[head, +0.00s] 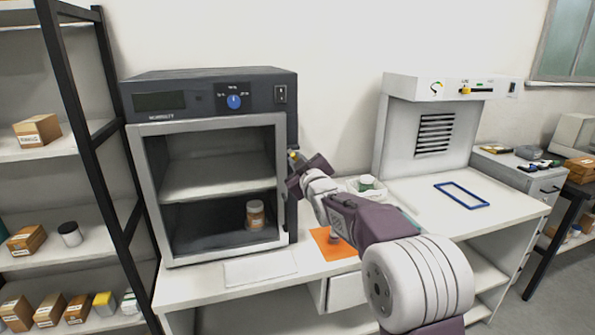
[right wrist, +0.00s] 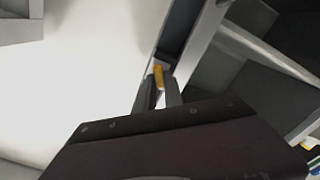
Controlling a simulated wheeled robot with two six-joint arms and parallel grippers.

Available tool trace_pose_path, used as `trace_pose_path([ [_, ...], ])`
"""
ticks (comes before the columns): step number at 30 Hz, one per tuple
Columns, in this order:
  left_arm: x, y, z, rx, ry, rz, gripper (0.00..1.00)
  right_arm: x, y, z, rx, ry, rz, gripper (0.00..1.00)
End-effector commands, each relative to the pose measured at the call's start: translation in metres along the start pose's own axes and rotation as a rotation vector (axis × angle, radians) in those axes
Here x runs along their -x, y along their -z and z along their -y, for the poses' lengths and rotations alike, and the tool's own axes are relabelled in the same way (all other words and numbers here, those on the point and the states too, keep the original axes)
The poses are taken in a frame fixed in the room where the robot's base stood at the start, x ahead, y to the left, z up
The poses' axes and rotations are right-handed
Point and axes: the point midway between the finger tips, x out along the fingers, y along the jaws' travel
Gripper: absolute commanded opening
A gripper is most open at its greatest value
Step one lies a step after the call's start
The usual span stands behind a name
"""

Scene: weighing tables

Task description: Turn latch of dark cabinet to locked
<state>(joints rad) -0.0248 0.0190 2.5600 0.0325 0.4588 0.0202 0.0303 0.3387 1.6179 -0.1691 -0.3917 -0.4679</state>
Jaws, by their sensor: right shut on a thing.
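The dark cabinet (head: 283,78) stands on the bench at the left of the head view. Its framed front door (head: 155,200) is in place, and a shelf and a jar (head: 255,214) show inside. The latch (head: 291,155), a small yellow piece, is on the cabinet's right edge, and it also shows in the right wrist view (right wrist: 158,76). My right gripper (head: 297,168) is at the latch, and in the right wrist view its two fingers (right wrist: 158,95) are closed around the yellow piece. The fingers hide part of the latch. My left gripper is not in view.
An orange mat (head: 335,243) lies on the bench below my right arm, with a white container with a green lid (head: 366,184) behind. A pale fume-hood-like unit (head: 436,135) and a blue frame (head: 461,195) are at right. A shelf rack (head: 85,140) stands left.

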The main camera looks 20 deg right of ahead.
Motion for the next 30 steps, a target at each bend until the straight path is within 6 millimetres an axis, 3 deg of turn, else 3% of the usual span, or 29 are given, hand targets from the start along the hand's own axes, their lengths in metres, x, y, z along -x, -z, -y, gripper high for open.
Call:
trace_pose_path([
  [1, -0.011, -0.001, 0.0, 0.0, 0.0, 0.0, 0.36, 0.0, -0.005, 0.004, 0.041, 0.0, -0.001, 0.0],
  [15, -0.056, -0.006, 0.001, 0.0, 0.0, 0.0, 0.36, 0.0, -0.005, 0.006, 0.488, 0.001, 0.001, 0.0],
  [30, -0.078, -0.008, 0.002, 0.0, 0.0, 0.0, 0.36, 0.0, -0.004, 0.006, 0.853, 0.003, 0.002, 0.0],
])
